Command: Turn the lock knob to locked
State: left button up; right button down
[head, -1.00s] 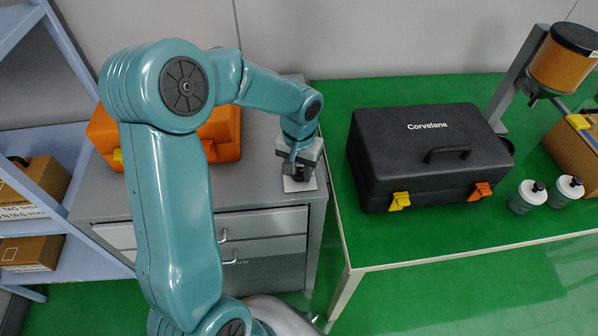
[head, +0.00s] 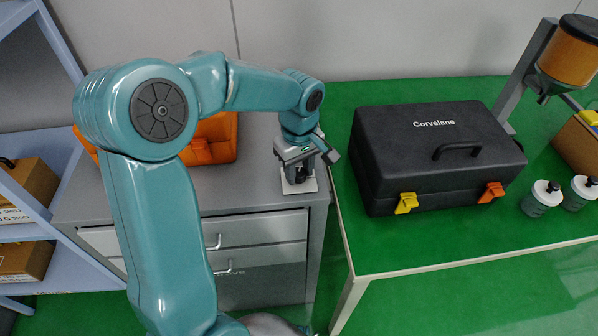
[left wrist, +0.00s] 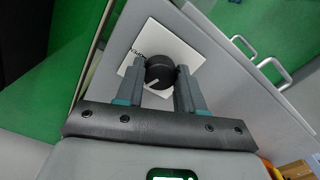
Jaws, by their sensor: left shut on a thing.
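The lock knob (left wrist: 159,70) is round and black with a pale pointer line on its face; in the left wrist view the line points to the lower left. My left gripper (left wrist: 160,74) is shut on the knob, one finger on each side. In the head view, my left gripper (head: 298,174) reaches down to the white plate (head: 308,186) on the grey cabinet top and mostly hides the knob. My right gripper is out of view.
The grey cabinet (head: 255,188) has drawers with handles. An orange case (head: 212,142) lies behind my arm. Right of it, a green table (head: 400,245) bears a black case (head: 430,155) and two bottles (head: 541,198). A blue shelf (head: 70,235) stands at left.

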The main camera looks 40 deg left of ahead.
aim_at(298, 172)
pick_arm(q)
jog(key=shift+a+r+n+b, duration=0.15)
jog(key=shift+n+b, duration=0.35)
jog(key=shift+n, duration=1.5)
jog(key=o, duration=1)
jog(key=shift+o, duration=0.2)
notch_tip(298, 172, up, 16)
jog(key=p, duration=0.2)
jog(key=shift+p, duration=0.35)
